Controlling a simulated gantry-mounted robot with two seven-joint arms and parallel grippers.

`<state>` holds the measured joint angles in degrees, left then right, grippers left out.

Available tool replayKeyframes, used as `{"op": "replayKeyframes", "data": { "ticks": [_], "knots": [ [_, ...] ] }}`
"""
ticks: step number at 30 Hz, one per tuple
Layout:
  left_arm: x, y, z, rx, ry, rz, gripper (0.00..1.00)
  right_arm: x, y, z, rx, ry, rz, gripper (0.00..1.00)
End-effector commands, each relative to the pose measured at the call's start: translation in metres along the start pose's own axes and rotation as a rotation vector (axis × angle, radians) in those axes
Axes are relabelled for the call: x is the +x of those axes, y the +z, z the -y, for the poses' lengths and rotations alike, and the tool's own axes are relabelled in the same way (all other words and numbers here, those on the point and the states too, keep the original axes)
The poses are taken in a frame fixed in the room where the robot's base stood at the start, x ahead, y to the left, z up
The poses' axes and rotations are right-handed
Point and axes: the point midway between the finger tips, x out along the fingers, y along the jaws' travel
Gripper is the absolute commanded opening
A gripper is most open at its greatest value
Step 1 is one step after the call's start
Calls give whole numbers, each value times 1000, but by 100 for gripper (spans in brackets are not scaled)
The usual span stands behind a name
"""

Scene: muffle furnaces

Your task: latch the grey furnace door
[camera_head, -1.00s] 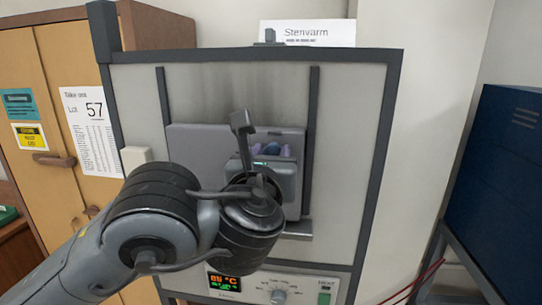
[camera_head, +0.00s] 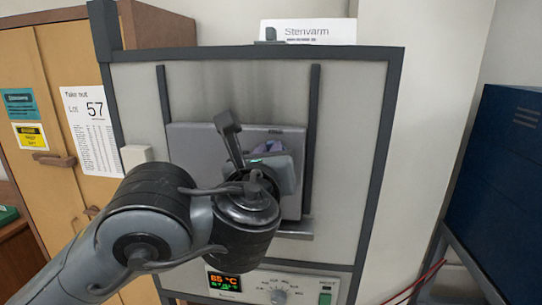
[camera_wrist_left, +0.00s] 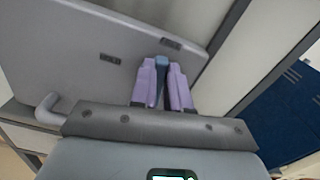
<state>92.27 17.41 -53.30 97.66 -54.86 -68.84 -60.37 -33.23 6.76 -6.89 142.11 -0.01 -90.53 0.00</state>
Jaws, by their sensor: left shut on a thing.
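The grey furnace door (camera_head: 196,143) is a flat plate between two dark vertical rails on the furnace front (camera_head: 245,80). It looks close to the front; whether it is fully seated cannot be told. My left gripper (camera_head: 268,147) is at the door's right half, and my wrist hides much of the door. In the left wrist view the purple fingers (camera_wrist_left: 162,85) are shut on a narrow blue-grey piece (camera_wrist_left: 161,70), which looks like the latch handle. The door plate (camera_wrist_left: 75,50) lies behind them. My right gripper is in neither view.
Below the door is a control panel with a lit display (camera_head: 224,282), a knob (camera_head: 278,296) and a green switch (camera_head: 325,299). A wooden cabinet (camera_head: 70,110) stands at left and a dark blue cabinet (camera_head: 505,180) at right. A Stenvarm sign (camera_head: 307,32) is on top.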

Motion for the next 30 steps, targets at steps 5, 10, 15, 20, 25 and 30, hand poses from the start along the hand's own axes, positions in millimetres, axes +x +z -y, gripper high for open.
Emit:
{"op": "replayKeyframes", "data": {
  "ticks": [5, 10, 15, 20, 25, 30],
  "knots": [
    [0, -2, -4, -158, 0, -1, 0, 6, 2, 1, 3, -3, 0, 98],
    [0, -3, -7, -320, 0, -1, 0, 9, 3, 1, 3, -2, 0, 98],
    [0, -4, -10, -482, 0, -2, 0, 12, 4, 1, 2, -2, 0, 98],
    [0, -6, -13, -635, 0, -1, 0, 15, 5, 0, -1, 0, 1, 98],
    [0, -8, -15, -796, 1, -2, 0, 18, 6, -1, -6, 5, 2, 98],
    [0, -11, -17, -957, 1, -2, 0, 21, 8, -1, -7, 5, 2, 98]
  ]
}}
